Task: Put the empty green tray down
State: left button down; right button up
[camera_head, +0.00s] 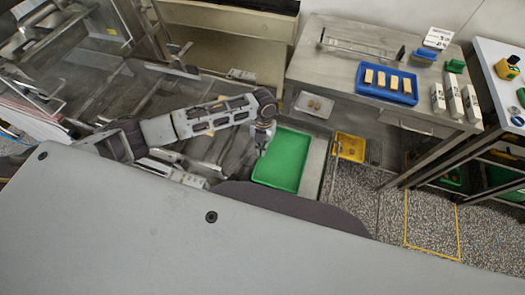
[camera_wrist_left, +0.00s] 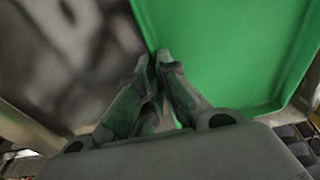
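The green tray (camera_head: 284,160) is empty and lies roughly level, right of my left gripper, in the head view. It also fills the upper right of the left wrist view (camera_wrist_left: 230,50). My left gripper (camera_head: 262,146) is at the tray's left rim. In the left wrist view the fingertips (camera_wrist_left: 163,62) are close together with the tray's edge running in between them, so the gripper looks shut on the rim. I cannot tell whether the tray's underside touches the pale surface beneath it. My right gripper is in neither view.
A yellow tray (camera_head: 350,147) sits lower, right of the green one. Machine parts with rails lie at left.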

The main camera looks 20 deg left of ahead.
pick_arm(q)
jog(key=shift+f, duration=1.55)
jog(key=shift+f, duration=0.15)
jog(key=c, duration=1.6)
grip_release()
jog(key=shift+c, duration=0.2)
notch_tip(320, 180, up, 12)
jog(key=w, duration=0.1)
jog(key=shift+w+a, duration=0.15)
jog(key=shift+w, duration=0.2)
